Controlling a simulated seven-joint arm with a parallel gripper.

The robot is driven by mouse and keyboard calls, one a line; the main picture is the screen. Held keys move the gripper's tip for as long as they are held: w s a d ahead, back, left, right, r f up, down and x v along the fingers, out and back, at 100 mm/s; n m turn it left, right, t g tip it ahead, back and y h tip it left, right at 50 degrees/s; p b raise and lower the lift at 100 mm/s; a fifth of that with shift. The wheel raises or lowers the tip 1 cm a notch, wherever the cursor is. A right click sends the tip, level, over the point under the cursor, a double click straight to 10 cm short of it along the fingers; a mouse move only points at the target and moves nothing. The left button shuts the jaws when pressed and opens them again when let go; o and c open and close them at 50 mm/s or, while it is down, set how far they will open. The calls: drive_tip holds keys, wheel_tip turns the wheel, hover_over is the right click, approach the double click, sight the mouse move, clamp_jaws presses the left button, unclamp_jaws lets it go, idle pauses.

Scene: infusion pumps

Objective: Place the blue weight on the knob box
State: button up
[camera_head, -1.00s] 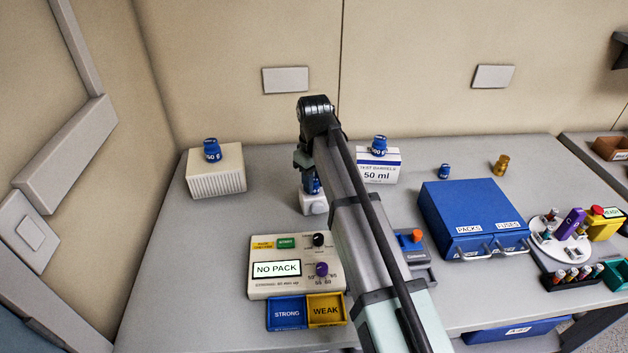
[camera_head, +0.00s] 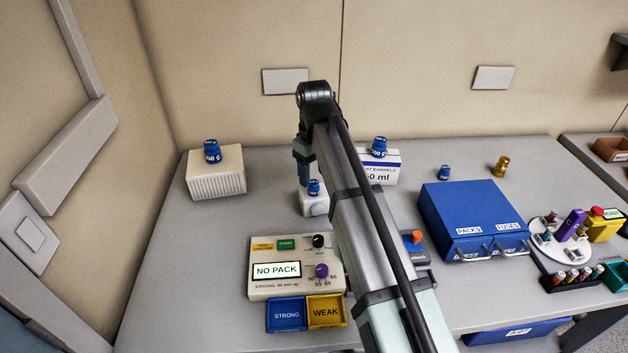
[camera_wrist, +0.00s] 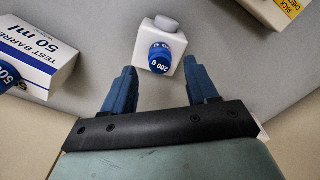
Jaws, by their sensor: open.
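The knob box is a small white box (camera_head: 314,205) with a grey round knob (camera_wrist: 166,23), left of the arm on the table. A blue weight (camera_head: 314,188) sits on top of it. In the wrist view the weight (camera_wrist: 160,57) reads 200 g and stands upright on the box, apart from the fingers. My gripper (camera_wrist: 161,68) is open and empty, with its blue fingers spread. In the head view it hangs above and slightly behind the weight, partly hidden by the arm.
Other blue weights stand on the ribbed white box (camera_head: 217,176), the test barrels carton (camera_head: 383,174) and the table (camera_head: 445,172). The NO PACK device (camera_head: 290,285) is in front. A blue drawer cabinet (camera_head: 470,212) stands right.

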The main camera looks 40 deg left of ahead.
sight(314, 182)
wheel_tip(314, 182, up, 8)
drive_tip(key=shift+r, duration=0.2)
